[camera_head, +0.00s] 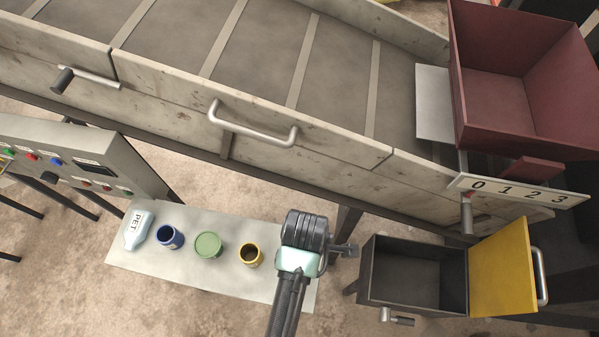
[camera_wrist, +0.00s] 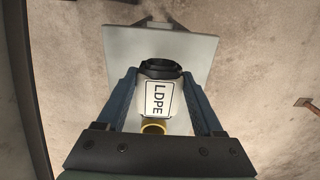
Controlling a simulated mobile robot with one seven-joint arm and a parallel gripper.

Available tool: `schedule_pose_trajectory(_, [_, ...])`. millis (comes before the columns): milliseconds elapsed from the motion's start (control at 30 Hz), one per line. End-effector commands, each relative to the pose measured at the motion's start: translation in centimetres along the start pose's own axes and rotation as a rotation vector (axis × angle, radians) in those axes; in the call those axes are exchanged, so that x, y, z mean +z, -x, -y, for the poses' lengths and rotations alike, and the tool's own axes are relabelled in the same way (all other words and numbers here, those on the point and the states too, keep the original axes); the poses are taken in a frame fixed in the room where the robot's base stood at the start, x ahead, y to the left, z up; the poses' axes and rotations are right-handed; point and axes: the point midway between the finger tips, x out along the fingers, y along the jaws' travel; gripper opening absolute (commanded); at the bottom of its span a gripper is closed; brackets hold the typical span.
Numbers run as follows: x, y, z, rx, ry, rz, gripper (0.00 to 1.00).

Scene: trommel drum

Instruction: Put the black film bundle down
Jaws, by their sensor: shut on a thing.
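The black film bundle (camera_wrist: 160,70) is in the wrist view, between the two fingers of my gripper (camera_wrist: 160,78). It shows a black upper part and a pale face with an "LDPE" label. My gripper is shut on it. In the head view my arm's end (camera_head: 304,246) is over the right end of the grey table (camera_head: 220,278), right of the yellow cup. The bundle cannot be made out there, apart from my dark arm parts. In the wrist view the table (camera_wrist: 190,47) lies behind the bundle; the gap between them cannot be judged.
Right are an open dark box (camera_head: 378,270) with a yellow door (camera_head: 503,268) and a red bin (camera_head: 525,75). The conveyor's side wall (camera_head: 300,140) runs behind.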

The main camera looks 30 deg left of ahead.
Motion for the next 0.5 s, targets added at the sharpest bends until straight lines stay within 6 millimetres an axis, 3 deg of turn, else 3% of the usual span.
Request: schedule_pose_trajectory(500, [0.0,-5.9,0.1,0.0,0.0,0.0,0.16])
